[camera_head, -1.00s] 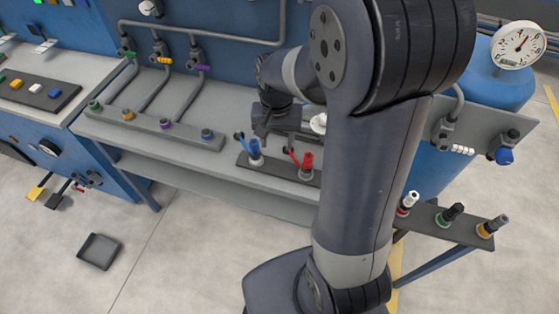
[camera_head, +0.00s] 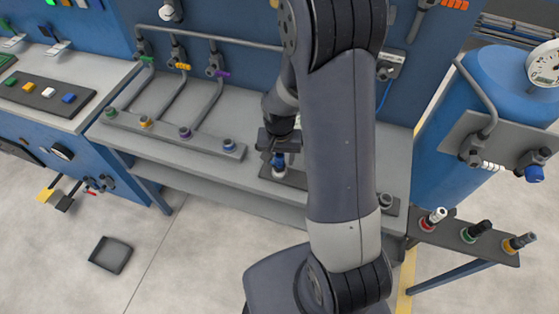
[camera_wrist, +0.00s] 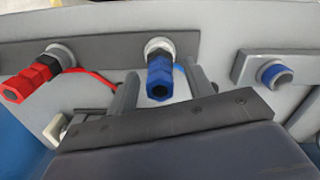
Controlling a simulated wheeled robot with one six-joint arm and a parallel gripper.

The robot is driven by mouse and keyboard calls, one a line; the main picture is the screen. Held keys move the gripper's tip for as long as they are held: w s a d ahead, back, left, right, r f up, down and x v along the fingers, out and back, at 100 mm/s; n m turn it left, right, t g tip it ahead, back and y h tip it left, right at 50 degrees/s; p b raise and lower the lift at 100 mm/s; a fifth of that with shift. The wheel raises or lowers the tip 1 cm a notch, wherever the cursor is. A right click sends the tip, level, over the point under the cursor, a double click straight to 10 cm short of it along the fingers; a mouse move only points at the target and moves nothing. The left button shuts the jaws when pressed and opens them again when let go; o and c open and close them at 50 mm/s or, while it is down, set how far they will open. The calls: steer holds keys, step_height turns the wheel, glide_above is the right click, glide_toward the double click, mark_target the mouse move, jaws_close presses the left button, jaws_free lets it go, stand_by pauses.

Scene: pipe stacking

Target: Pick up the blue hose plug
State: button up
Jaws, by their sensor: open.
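The blue hose plug (camera_wrist: 160,80) stands in a white ring on a dark plate, near the centre of the wrist view. In the head view the blue plug (camera_head: 279,161) shows just under my gripper (camera_head: 279,146). In the wrist view my gripper (camera_wrist: 162,88) is open, with one finger on either side of the blue plug. No grip on it shows. A red hose plug (camera_wrist: 30,80) with a red hose sits to the left on the same plate. In the head view my arm hides the red plug.
A blue-ringed socket (camera_wrist: 274,75) is to the right in the wrist view. A grey bench (camera_head: 250,110) carries a row of pipe sockets. A side rack (camera_head: 468,238) with several plugs stands at right, near a blue tank (camera_head: 490,95). A dark tray (camera_head: 111,254) lies on the floor.

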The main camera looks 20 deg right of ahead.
steer(key=shift+f, duration=0.45)
steer(key=shift+c, duration=0.3)
jaws_close()
